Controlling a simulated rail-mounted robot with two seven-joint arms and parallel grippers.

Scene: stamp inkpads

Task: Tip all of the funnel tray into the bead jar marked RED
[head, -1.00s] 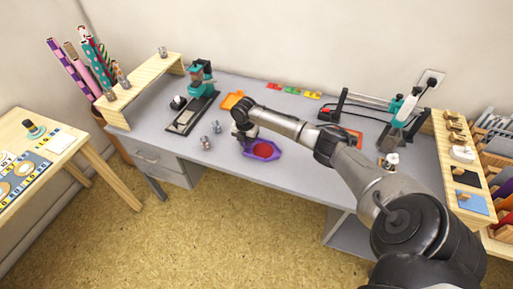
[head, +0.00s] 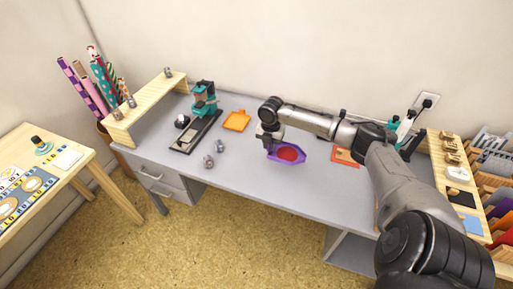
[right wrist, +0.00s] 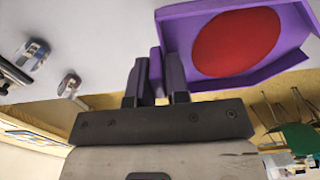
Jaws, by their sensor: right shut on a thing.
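The funnel tray (head: 302,152) is a purple, angular, shallow tray with a red fill that looks like beads. My right gripper (head: 270,148) is shut on its left end, and the tray looks roughly level over the grey desk. In the right wrist view the fingers (right wrist: 155,75) grip a purple tab of the tray (right wrist: 178,35). Two small clear jars with grey tops, a front one (head: 208,161) and a back one (head: 220,147), stand on the desk left of the tray. Their markings are too small to read. My left gripper is not in view.
A teal press (head: 204,105) stands behind the jars, and an orange tray (head: 237,121) lies beside it. More small jars sit on the wooden shelf (head: 145,108) at left. An orange-red mat (head: 345,157) lies right of the tray. The desk front is clear.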

